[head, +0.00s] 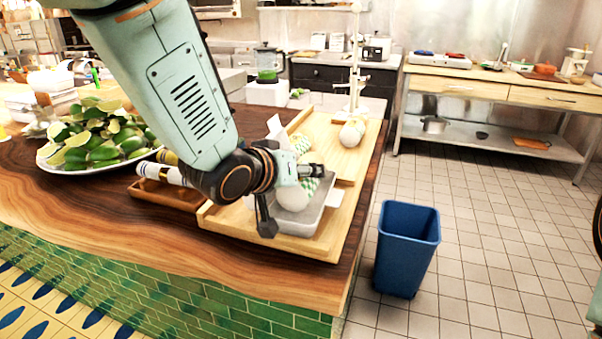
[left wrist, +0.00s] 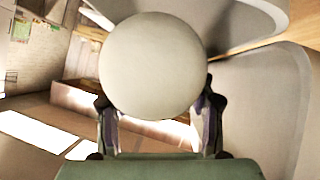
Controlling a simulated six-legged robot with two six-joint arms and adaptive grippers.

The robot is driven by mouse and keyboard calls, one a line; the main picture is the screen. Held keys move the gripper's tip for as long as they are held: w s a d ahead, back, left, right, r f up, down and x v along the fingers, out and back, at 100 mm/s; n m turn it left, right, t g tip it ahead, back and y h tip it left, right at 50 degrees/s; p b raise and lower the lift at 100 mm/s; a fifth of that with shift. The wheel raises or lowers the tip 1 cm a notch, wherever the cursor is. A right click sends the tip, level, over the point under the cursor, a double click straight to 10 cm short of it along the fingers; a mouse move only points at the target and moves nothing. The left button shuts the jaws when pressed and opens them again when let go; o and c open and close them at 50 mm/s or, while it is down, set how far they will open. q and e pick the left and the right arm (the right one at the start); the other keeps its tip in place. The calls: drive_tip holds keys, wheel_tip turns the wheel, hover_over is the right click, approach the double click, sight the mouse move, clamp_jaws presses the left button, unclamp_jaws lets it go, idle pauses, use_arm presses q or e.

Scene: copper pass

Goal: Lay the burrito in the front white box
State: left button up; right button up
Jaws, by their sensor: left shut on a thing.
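My left gripper (head: 291,198) reaches in from the upper left. It is shut on the burrito (head: 293,194), which has a pale round end and some green-checked wrap showing. In the left wrist view the burrito's pale round end (left wrist: 150,65) fills the space between the two fingers. The front white box (head: 322,222) is an open, pale grey-white tray on the near part of a wooden tray. The burrito is over or within this box; I cannot tell whether it touches the floor. My gripper hides part of the box. My right gripper is out of view.
The wooden tray (head: 337,245) lies near the counter's right edge. Another pale wrapped roll (head: 352,132) lies at its far end. A plate of limes (head: 100,140) and a small brown tray with bottles (head: 165,195) are to the left. A blue bin (head: 406,250) stands on the floor.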

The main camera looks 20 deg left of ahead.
use_arm(q)
drive_tip(key=o, duration=1.2)
drive_tip(key=shift+d+r, duration=0.1)
drive_tip(key=shift+d, duration=0.2)
drive_tip(key=shift+o, duration=1.4)
drive_tip(key=shift+a, duration=0.25)
drive_tip(key=shift+v, duration=3.65)
drive_tip(key=shift+s, duration=0.1)
